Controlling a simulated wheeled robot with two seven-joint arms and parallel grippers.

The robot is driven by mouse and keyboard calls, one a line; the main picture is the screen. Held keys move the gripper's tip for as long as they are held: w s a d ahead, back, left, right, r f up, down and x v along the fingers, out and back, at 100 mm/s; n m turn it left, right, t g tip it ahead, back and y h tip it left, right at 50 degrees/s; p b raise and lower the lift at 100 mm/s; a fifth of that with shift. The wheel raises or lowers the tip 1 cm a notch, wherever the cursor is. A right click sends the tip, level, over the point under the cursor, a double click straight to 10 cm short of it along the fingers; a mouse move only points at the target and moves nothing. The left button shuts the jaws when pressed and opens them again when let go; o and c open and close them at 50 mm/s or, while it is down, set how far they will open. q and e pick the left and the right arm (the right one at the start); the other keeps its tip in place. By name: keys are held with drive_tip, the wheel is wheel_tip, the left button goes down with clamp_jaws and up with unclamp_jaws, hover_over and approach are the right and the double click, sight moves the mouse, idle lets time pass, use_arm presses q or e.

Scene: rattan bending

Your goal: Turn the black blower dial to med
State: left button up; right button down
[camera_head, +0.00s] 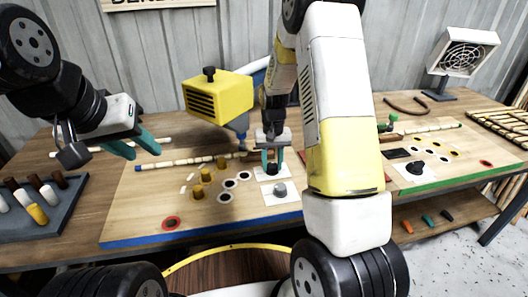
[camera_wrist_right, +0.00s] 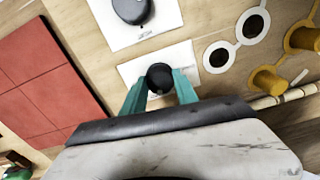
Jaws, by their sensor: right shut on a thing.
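The black dial (camera_wrist_right: 160,77) sits on a white plate (camera_wrist_right: 128,70) on the board. My right gripper (camera_wrist_right: 160,88) has its teal fingers on either side of the dial, shut on it. In the head view my right gripper (camera_head: 272,167) hides most of this dial; its setting cannot be read. A grey dial (camera_head: 280,190) on a second white plate (camera_head: 283,200) is just in front of it, and also shows in the wrist view (camera_wrist_right: 132,10). The yellow blower (camera_head: 217,97) stands behind. My left gripper (camera_head: 135,150) is open and empty above the board's left side.
Several yellow pegs (camera_head: 207,175) and white rings (camera_head: 229,184) are left of the dials. A rattan pole (camera_head: 190,163) lies behind them. A grey tray (camera_head: 60,215) of pegs is at far left. A red button (camera_head: 171,222) is near the board's blue front edge.

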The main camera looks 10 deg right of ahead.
sight(272, 165)
drive_tip(key=shift+m, duration=0.7)
drive_tip(key=c, duration=0.9)
unclamp_jaws()
drive_tip(key=shift+c, duration=0.2)
drive_tip(key=shift+r, duration=0.1)
wheel_tip(272, 165, up, 8)
drive_tip(key=shift+f, duration=0.2)
